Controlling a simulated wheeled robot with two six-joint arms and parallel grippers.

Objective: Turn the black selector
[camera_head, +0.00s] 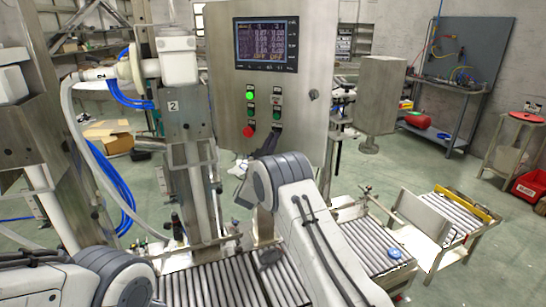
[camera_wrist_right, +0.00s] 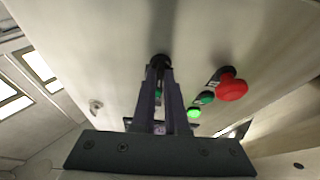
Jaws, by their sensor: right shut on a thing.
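The black selector (camera_wrist_right: 160,61) is on the panel face in the right wrist view, at the tips of my right gripper (camera_wrist_right: 161,70). The two fingers are close together on it. In the head view my right gripper (camera_head: 274,132) reaches up to the steel control panel (camera_head: 225,95) below its right button column and covers the selector. I cannot tell which way the selector points. My left arm shows at the lower left of the head view, but its gripper is not in view.
A red button (camera_wrist_right: 232,88) and green buttons sit beside the selector on the panel. A display (camera_head: 266,45) is above them. A roller conveyor (camera_head: 235,280) runs below. A steel box (camera_head: 380,95) stands to the right of the panel.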

